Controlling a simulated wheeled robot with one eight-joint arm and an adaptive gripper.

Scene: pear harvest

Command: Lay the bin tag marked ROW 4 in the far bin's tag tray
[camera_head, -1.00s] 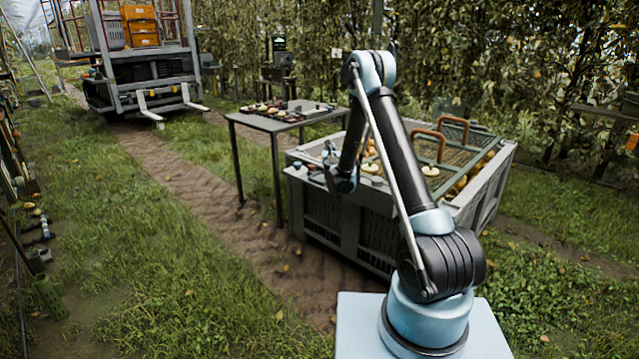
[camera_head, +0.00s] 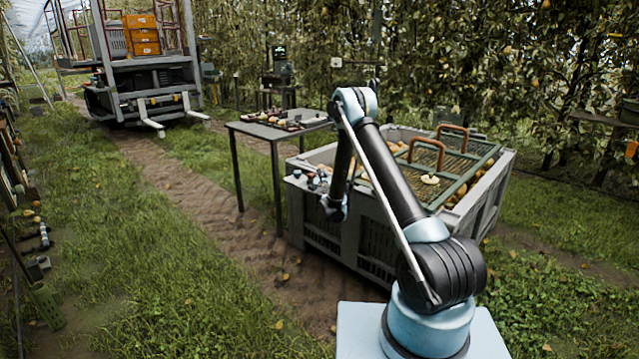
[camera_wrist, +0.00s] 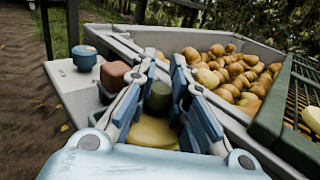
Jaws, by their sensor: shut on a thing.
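My gripper (camera_wrist: 163,72) is over the near left corner of the grey bin (camera_wrist: 255,110). Its pads are closed around an olive-green cylinder (camera_wrist: 158,97). A yellow rounded piece (camera_wrist: 152,134) shows just below the cylinder, partly hidden by my gripper; I cannot tell if they are joined. A blue round piece (camera_wrist: 84,57) and a red-brown block (camera_wrist: 115,74) stand left of the fingers on a pale ledge (camera_wrist: 62,74). In the head view my gripper (camera_head: 334,210) hangs by the bin's wall (camera_head: 375,240), its fingers hardly visible. No ROW 4 lettering is readable, and I cannot make out a tag tray.
Pears (camera_wrist: 235,75) fill the bin. A green-framed grate (camera_head: 455,163) with brown handles covers its right part and carries a cream disc (camera_head: 430,179). A grey table (camera_head: 262,131) with small items stands behind left. A forklift-like vehicle (camera_head: 140,85) is farther back.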

